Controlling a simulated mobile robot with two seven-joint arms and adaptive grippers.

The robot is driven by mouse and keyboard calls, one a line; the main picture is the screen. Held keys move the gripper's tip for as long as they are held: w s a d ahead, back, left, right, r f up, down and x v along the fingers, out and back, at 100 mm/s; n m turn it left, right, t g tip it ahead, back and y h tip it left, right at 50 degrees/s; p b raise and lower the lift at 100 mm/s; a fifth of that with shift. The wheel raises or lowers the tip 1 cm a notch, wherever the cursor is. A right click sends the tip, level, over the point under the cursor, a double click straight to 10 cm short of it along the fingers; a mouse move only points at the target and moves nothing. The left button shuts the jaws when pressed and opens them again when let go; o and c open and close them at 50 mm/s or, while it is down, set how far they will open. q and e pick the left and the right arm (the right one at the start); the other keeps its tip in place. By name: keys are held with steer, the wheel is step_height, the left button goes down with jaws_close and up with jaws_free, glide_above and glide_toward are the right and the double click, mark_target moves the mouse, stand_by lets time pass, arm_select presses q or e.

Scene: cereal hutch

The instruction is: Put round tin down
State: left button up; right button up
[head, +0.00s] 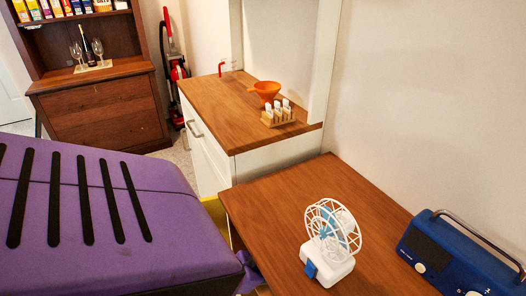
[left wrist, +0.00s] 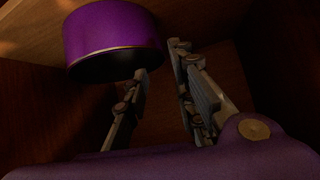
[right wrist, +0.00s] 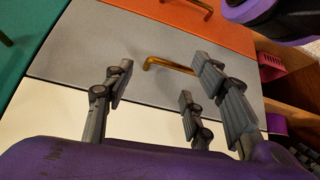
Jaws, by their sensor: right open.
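The round tin (left wrist: 112,35) is purple with a thin gold line along its lower edge and a dark end face. It shows at the upper left of the left wrist view, tilted in the picture. The fingers of my left gripper (left wrist: 160,65) are close to its lower right side, with a narrow gap between them. I cannot tell whether they grip the tin. In the right wrist view my right gripper (right wrist: 160,72) is spread open and empty, in front of a grey panel (right wrist: 110,55) with a brass handle (right wrist: 175,64). Neither gripper shows in the head view.
Dark brown wood (left wrist: 215,75) surrounds my left gripper. A wooden table bears a white wheel-shaped item (head: 330,262) and a blue radio (head: 455,255). A counter behind holds an orange funnel (head: 266,89) and a small rack (head: 279,117). A wooden hutch (head: 105,108) stands at the back left.

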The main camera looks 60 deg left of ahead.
arm_select(q)
steer(key=s+d+f+n+g+y, duration=0.1)
steer(key=s+d, duration=0.7)
steer(key=s, duration=0.3)
steer(key=s+d+f+n+g, duration=0.1)
steer(key=s+d+f+g, duration=0.1)
steer(key=s+d, duration=0.7)
steer(key=s, duration=0.3)
steer(key=shift+f+n+y, duration=0.15)
steer(key=shift+n+y, duration=0.15)
steer(key=shift+y, duration=0.1)
